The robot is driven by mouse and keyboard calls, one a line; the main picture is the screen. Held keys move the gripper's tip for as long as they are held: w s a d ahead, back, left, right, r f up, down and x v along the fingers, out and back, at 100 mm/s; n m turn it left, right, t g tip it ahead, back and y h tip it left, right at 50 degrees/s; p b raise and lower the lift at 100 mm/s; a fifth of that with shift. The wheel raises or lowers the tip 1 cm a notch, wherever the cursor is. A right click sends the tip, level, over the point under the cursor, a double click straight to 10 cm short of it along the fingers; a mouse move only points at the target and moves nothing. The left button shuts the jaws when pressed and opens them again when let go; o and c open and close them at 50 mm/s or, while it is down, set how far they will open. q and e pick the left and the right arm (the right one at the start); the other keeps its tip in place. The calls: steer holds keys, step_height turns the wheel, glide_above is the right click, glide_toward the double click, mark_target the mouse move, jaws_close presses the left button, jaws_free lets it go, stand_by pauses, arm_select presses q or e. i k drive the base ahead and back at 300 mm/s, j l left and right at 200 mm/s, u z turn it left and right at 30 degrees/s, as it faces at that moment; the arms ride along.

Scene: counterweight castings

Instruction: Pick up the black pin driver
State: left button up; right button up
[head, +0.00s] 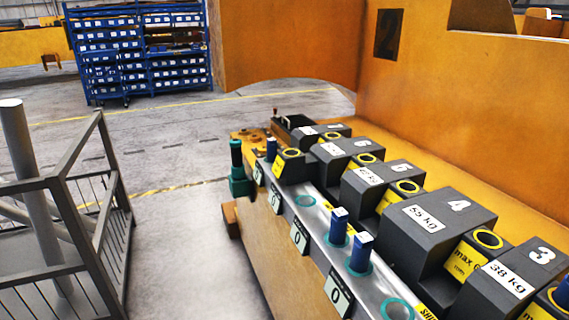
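I cannot clearly make out a black pin driver. A small dark upright piece (275,113) stands by an open black box (293,121) at the far end of the bench, too small to identify. A dark green upright tool or fitting (237,168) with a narrow top stands at the far left end of the rail. Blue pins (338,228) stand upright in teal-ringed holes of the metal rail (316,217). Neither of my grippers is in view.
Dark grey counterweights (455,208) with weight labels and yellow-ringed sockets line the right side, before an orange machine body (440,110). A grey railing (85,200) stands at left. Blue shelving (140,50) stands behind. Grey floor (185,240) is clear between railing and bench.

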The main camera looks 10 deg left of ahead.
mark_target(237, 168)
steer(key=i+j+z, duration=0.15)
steer(key=j+z, duration=0.15)
steer(key=i+j+z, duration=0.25)
steer(key=j+z, duration=0.6)
steer(key=i+j, duration=0.05)
steer(key=j, duration=0.05)
